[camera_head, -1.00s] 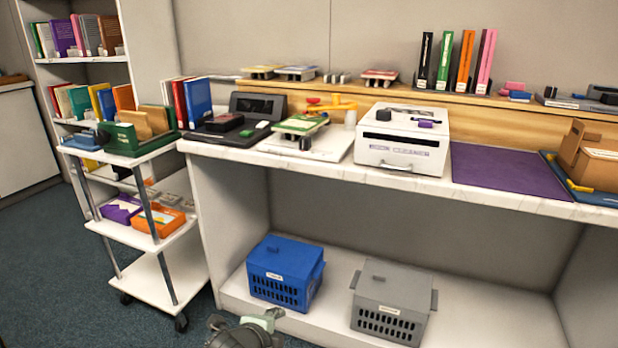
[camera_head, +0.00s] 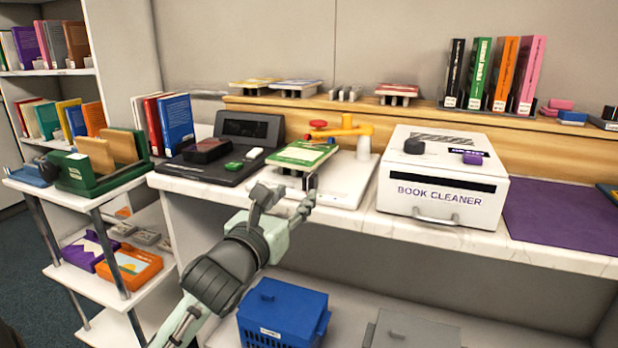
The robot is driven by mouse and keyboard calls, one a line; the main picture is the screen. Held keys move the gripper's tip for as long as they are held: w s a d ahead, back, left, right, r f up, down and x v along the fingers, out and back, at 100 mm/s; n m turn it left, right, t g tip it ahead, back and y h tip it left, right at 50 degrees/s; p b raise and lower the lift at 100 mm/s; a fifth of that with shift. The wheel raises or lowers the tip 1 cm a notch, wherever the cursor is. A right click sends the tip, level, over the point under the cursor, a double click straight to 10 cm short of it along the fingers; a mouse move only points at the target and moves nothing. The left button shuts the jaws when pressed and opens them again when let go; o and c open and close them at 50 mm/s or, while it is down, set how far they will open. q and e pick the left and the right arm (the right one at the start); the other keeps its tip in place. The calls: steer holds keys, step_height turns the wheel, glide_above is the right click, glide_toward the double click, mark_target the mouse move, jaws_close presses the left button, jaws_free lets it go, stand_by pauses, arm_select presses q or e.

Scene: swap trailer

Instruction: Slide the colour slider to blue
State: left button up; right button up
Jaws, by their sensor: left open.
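The white book cleaner (camera_head: 395,202) stands on the counter, right of centre. On its top are a black knob (camera_head: 414,146), a dark striped strip (camera_head: 442,138) and a small purple piece (camera_head: 472,157) beside a purple label. The purple piece may be the colour slider; I cannot tell for sure, and no blue mark for it is readable. My left gripper (camera_head: 285,202) is open and empty at the counter's front edge. My right gripper is not in view.
A black device (camera_head: 225,163) and a red-and-yellow stamping arm (camera_head: 340,131) stand left of the cleaner. A purple mat (camera_head: 562,215) lies right of it. Upright binders (camera_head: 504,74) stand on the ledge behind. A blue crate (camera_head: 283,311) is on the shelf below.

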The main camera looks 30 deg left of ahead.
mark_target(308, 181)
arm_select(q)
steer(key=x, duration=0.7)
steer(key=shift+w, duration=0.25)
steer(key=shift+c, duration=0.6)
jaws_close()
